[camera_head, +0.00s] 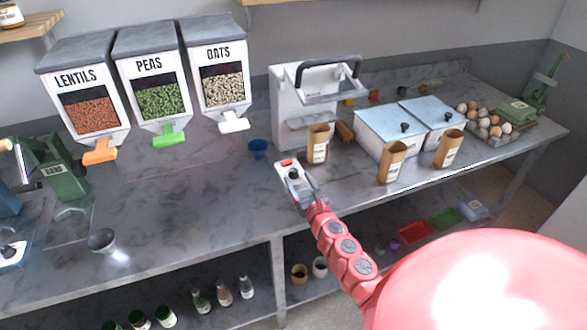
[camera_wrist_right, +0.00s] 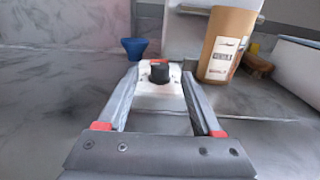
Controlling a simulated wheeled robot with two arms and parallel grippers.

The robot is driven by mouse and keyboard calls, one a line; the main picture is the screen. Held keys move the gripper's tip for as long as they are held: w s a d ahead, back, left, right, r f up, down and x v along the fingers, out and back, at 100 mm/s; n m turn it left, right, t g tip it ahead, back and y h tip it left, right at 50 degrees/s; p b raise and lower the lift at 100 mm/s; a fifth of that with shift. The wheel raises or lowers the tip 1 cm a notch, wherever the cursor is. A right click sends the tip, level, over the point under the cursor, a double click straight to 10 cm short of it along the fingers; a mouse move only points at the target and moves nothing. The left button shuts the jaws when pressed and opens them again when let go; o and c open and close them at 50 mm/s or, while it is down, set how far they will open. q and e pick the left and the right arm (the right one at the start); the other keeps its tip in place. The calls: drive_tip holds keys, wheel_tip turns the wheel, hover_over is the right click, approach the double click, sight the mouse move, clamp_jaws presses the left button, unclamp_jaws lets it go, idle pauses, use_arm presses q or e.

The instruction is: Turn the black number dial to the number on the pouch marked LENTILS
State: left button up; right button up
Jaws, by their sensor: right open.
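The black number dial (camera_head: 294,174) sits on a small pale base on the counter. In the right wrist view the dial (camera_wrist_right: 159,73) is a short black knob on a white plate. My right gripper (camera_head: 297,186) is open at the dial. In the right wrist view its fingertips (camera_wrist_right: 160,79) are apart, one on each side of the dial; I cannot tell if they touch it. Kraft pouches stand behind: one by the white machine (camera_head: 318,148), two (camera_head: 391,163) (camera_head: 448,149) farther right. Their labels are too small to read, as are any dial numbers. My left gripper is not in view.
Dispensers marked LENTILS (camera_head: 96,113), PEAS (camera_head: 160,100) and OATS (camera_head: 221,88) hang at the back left. A blue cup (camera_head: 258,148) and a white machine (camera_head: 290,105) stand behind the dial. Metal bins (camera_head: 385,128) and eggs are right.

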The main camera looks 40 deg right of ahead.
sight(295, 173)
drive_tip(key=x, duration=0.4)
drive_tip(key=shift+w+d+r+p, duration=0.1)
drive_tip(key=shift+w+d+p, duration=0.05)
drive_tip(key=shift+p, duration=0.25)
drive_tip(key=shift+w, duration=0.3)
drive_tip(key=shift+c, duration=0.2)
clamp_jaws()
